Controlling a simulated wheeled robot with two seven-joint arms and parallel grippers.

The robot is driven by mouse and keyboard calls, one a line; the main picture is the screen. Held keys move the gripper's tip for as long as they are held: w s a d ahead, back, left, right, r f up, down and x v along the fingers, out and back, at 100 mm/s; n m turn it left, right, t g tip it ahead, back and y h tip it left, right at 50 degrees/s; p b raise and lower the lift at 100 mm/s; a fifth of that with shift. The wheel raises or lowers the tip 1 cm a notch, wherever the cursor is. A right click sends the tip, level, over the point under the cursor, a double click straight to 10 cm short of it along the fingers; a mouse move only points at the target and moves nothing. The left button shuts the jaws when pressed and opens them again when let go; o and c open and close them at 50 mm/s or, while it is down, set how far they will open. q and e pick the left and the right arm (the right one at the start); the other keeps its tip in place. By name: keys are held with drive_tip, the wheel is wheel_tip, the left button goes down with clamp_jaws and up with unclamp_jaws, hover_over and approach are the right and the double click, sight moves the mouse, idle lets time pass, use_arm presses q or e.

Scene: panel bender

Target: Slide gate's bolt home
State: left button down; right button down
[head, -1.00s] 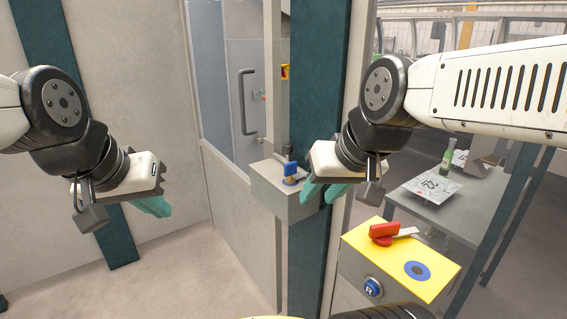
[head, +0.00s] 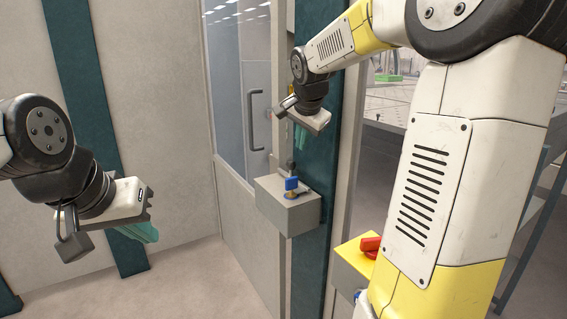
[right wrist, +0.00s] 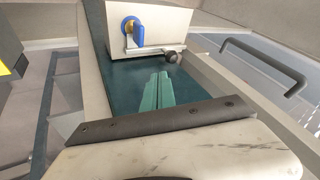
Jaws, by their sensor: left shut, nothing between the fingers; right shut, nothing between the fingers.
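The gate (head: 228,90) stands left of the teal post, with a grey bar handle (head: 255,120). A grey box (head: 287,212) is fixed on the post, with a blue padlock-like part (head: 291,184) on brass. The right wrist view shows that blue part (right wrist: 139,33) and a slim metal rod, likely the bolt (right wrist: 152,51), ending in a dark round knob (right wrist: 171,57). My right gripper (head: 301,138) is shut and empty, above the box and apart from it. Its fingers (right wrist: 158,88) point toward the knob side. My left gripper (head: 143,233) is shut and empty, far left of the box.
A yellow-topped control box (head: 345,252) with a red switch (head: 370,246) stands right of the post, partly behind my right arm. The teal post (head: 322,180) is close to my right gripper. Open floor (head: 190,280) lies at lower left.

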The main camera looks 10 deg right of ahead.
drive_tip(key=shift+w, duration=0.45)
drive_tip(key=x, duration=1)
hover_over(285, 172)
drive_tip(key=shift+s, duration=0.2)
idle(0.4)
